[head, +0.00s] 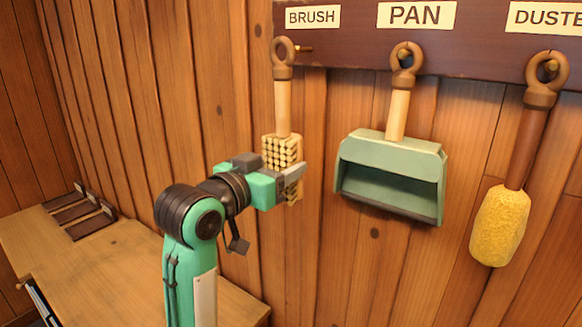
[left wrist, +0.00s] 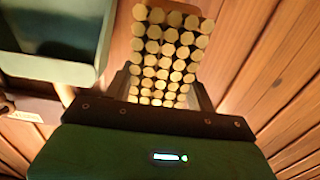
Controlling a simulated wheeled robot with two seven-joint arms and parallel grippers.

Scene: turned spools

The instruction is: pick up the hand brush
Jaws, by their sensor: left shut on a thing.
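In the left wrist view the tufted face of the hand brush (left wrist: 168,50) rises beyond my left gripper (left wrist: 160,105). My right gripper is in neither view.
A green dustpan (head: 392,160) hangs to the right under the PAN label and also shows in the left wrist view (left wrist: 50,68). A yellow duster (head: 500,225) hangs farther right. A dark rail (head: 440,45) holds the pegs. A wooden table (head: 110,265) stands lower left.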

